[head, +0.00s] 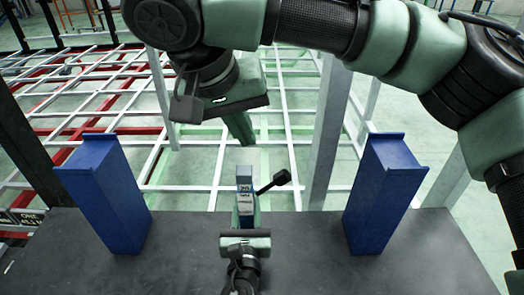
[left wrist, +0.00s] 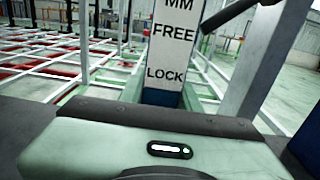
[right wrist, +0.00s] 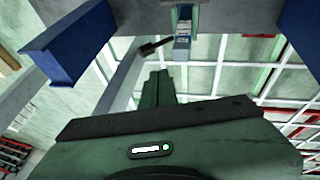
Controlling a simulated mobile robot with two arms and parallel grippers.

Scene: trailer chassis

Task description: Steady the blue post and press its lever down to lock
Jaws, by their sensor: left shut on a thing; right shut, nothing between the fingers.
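The small blue post (head: 246,203) stands at the middle of the dark deck's far edge, with a white label on its face. The left wrist view shows FREE and LOCK on the post (left wrist: 172,60). A black lever (head: 273,182) sticks out from the post's right side, angled up; it also shows in the right wrist view (right wrist: 155,46). My left gripper (head: 244,222) is shut on the post from the near side; its fingertips are mostly hidden. My right gripper (head: 240,130) is shut and empty, beyond and above the post, apart from the lever.
Two large blue blocks, left (head: 108,195) and right (head: 385,195), stand on the dark deck (head: 310,255) on either side of the post. A grey upright (head: 328,130) rises behind and right of the lever. White and red frame bars (head: 100,90) spread beyond the deck.

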